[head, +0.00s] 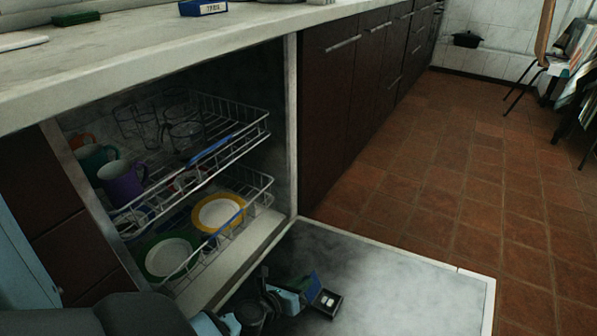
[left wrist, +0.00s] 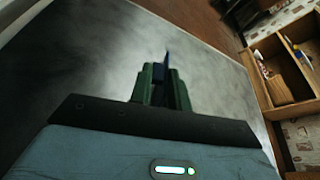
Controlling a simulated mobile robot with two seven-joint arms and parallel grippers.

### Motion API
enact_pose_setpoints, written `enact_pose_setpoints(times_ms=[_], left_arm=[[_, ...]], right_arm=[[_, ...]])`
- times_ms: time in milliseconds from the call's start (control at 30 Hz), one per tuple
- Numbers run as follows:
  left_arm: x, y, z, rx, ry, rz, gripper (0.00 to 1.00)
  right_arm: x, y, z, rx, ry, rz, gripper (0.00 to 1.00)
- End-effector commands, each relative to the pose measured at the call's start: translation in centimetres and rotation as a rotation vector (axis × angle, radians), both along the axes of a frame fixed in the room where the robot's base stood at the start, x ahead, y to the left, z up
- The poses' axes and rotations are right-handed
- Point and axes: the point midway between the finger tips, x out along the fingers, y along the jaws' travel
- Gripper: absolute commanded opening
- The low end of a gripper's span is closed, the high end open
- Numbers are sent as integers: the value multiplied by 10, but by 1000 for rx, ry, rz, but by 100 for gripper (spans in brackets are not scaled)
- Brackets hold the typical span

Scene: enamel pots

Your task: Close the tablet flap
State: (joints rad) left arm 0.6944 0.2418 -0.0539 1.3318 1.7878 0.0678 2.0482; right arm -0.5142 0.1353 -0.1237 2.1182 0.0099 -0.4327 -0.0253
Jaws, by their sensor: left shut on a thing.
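The dishwasher door (head: 410,283) lies folded down, its grey inner face up. On it sits a small dark tablet compartment (head: 327,302) with pale tablets inside. The blue flap (head: 312,286) stands raised at the compartment's left side, so the compartment is open. My left gripper (head: 299,285) is at the flap, low over the door. In the left wrist view its green fingers (left wrist: 162,80) are shut on the dark blue flap (left wrist: 160,70), whose thin tip sticks out beyond them. The compartment is hidden in that view. My right gripper is not in view.
A counter (head: 150,45) runs above, with dark cabinets (head: 340,95) beyond. A wooden shelf (left wrist: 285,85) shows in the left wrist view.

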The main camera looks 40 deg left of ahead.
Motion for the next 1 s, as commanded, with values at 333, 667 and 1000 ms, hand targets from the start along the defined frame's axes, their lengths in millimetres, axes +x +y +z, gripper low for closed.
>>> enact_pose_setpoints(times_ms=[333,667,1000], left_arm=[[3,-16,10,228,58,6,0],[6,-29,10,432,108,3,0],[7,-34,10,515,127,2,0]], right_arm=[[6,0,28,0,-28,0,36],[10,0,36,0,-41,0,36],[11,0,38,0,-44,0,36]])
